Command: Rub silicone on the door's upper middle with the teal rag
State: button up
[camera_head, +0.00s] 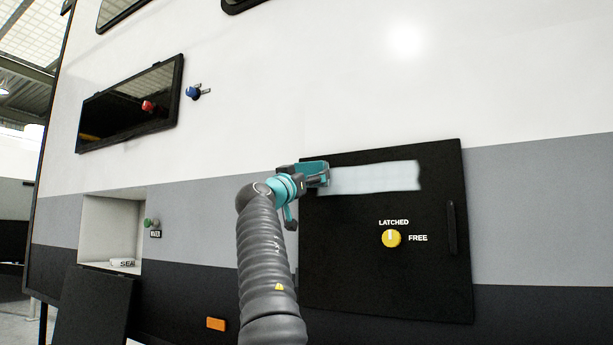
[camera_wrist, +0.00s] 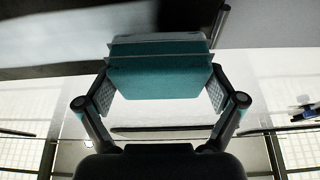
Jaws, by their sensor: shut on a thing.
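The black door (camera_head: 370,270) is shut in the caravan's side wall. A pale whitish smear (camera_head: 372,177) runs across its upper part, from the upper left to near the right edge. My gripper (camera_head: 318,174) is at the door's upper left, at the left end of the smear. It is shut on the teal rag (camera_wrist: 160,82), which looks like a folded block between the two fingers in the wrist view. The rag's far side is against or very near the door; I cannot tell whether it touches.
A yellow knob (camera_head: 391,238) between the words LATCHED and FREE and a dark handle (camera_head: 451,228) are on the door. To the left are an open compartment (camera_head: 105,225), a lowered flap (camera_head: 92,308), and a dark window (camera_head: 130,105) with red and blue knobs nearby.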

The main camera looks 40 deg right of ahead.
aim_at(324, 186)
jog(key=shift+w+d+p, duration=0.2)
jog(key=shift+d+p, duration=0.1)
jog(key=shift+d, duration=0.25)
jog(key=shift+s+d+f+b, duration=0.1)
jog(key=shift+s+d+b, duration=0.1)
jog(key=shift+s+b, duration=0.25)
jog(key=shift+s+d+b, duration=0.15)
jog(key=shift+s+b, duration=0.1)
jog(key=shift+s, duration=0.35)
jog(key=shift+s+d+b, duration=0.35)
jog(key=shift+s+b, duration=0.05)
jog(key=shift+s, duration=0.45)
jog(key=shift+d, duration=0.1)
jog(key=shift+w, duration=0.1)
jog(key=shift+w+a+r+p, duration=0.1)
jog(key=shift+w+a+p, duration=0.2)
jog(key=shift+w+p, duration=0.3)
jog(key=shift+w+a+r+p, duration=0.1)
jog(key=shift+w+a+p, duration=0.2)
jog(key=shift+w, duration=0.45)
jog(key=shift+w+a+f, duration=0.1)
jog(key=shift+w+a, duration=0.05)
jog(key=shift+w, duration=0.4)
